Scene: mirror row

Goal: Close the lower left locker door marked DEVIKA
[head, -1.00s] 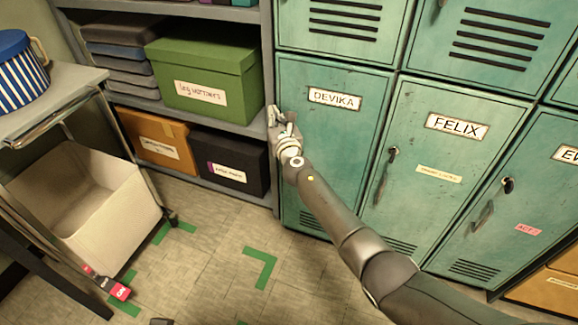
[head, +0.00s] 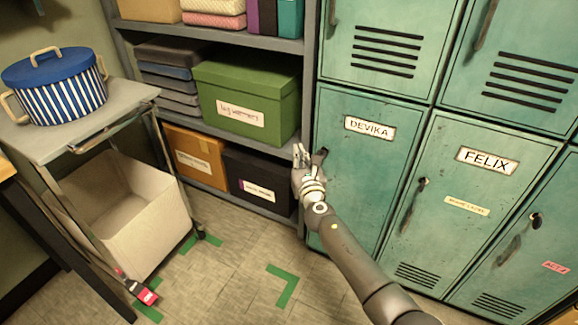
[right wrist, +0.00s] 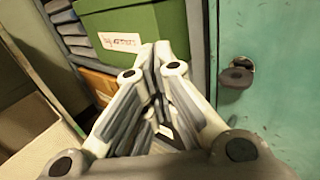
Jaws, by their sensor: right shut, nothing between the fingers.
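The lower left locker door marked DEVIKA (head: 365,175) is teal, with a white name plate, and stands left of the FELIX door (head: 470,205). In the head view it looks flush with its neighbours; I cannot tell whether a small gap is left. My right gripper (head: 308,158) is shut and empty at the door's left edge, hiding part of it. Whether it touches the door is unclear. In the right wrist view, the gripper's fingers (right wrist: 155,58) point towards the shelf, and a dark latch (right wrist: 237,77) shows on the teal door to the right. My left gripper is not in view.
A grey shelf with a green box (head: 245,95) and a black box (head: 262,185) adjoins the lockers on the left. A cart with a striped pot (head: 60,88) and a cream bin (head: 135,215) stands further left. Floor with green tape (head: 285,285) is clear in front.

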